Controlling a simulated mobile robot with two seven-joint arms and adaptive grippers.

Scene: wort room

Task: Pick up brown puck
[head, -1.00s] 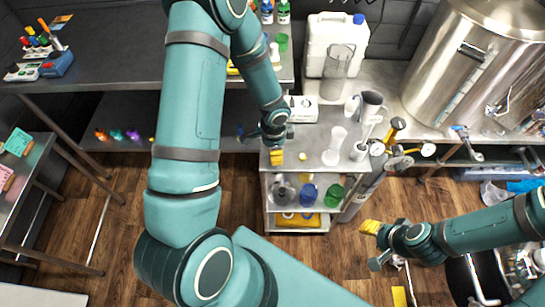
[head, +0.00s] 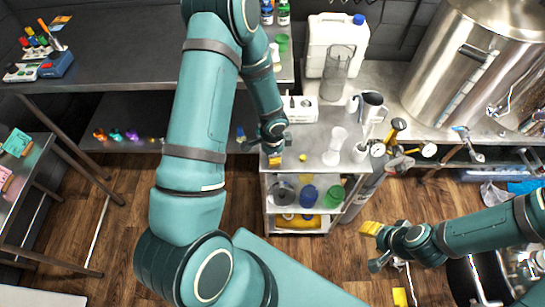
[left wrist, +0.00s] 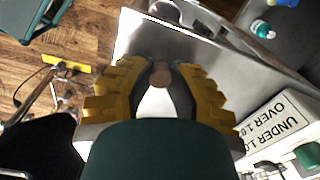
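The brown puck (left wrist: 160,74) shows in the left wrist view as a small round brown piece between the tips of my left gripper (left wrist: 162,68). The yellow-padded fingers come in close on both sides of it and look shut on it. In the head view my left gripper (head: 275,159) points down at the front left of the steel cart's top (head: 312,150), and the puck cannot be made out there. My right gripper (head: 371,228) is off the cart over the floor at the right. Its yellow fingertips look close together, but the gap is unclear.

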